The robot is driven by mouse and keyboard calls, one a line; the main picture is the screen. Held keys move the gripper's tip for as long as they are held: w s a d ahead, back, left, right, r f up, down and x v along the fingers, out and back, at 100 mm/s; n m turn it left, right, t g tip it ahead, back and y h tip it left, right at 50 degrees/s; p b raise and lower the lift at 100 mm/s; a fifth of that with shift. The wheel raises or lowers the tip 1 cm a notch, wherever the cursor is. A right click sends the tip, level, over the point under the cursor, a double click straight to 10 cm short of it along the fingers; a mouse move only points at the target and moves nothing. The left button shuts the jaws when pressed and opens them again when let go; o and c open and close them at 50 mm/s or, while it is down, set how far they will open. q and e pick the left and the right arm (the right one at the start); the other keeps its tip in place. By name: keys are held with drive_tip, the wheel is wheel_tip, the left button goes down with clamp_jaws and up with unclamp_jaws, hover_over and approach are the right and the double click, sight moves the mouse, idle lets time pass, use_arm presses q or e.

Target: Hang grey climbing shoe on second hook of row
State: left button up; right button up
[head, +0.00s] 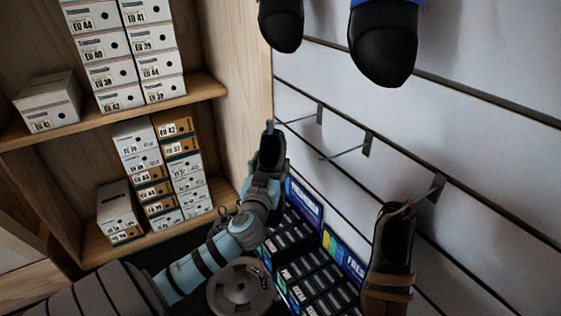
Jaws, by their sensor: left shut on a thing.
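My left gripper (267,168) is raised in front of the wooden side panel, left of the hook row. It is shut on a dark thing (271,146), seemingly the grey climbing shoe; the gripper hides most of it, so its shape is unclear. The row on the white slatted wall shows a bare first hook (304,117) at the left and a bare second hook (349,151) in the middle. The held thing is left of both and apart from them. A third hook (432,190) bears a dark shoe with brown straps (391,245). My right gripper is not in view.
Two black-toed shoes (384,45) (281,25) hang above the row. Below the hooks stand dark display boxes with blue headers (304,200). Wooden shelves (100,128) with shoe boxes (137,147) fill the left. The wall around the two bare hooks is clear.

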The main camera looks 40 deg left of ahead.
use_arm(q)
drive_tip(key=shift+s, duration=0.15)
drive_tip(key=s+a+r+p, duration=0.1)
drive_tip(key=s+a+p, duration=0.1)
drive_tip(key=s, duration=0.6)
drive_tip(key=shift+a+p, duration=0.25)
drive_tip(key=shift+p, duration=0.6)
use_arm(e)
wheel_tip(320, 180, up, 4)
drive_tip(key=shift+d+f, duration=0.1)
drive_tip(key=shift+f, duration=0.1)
use_arm(q)
drive_tip(key=shift+s, duration=0.1)
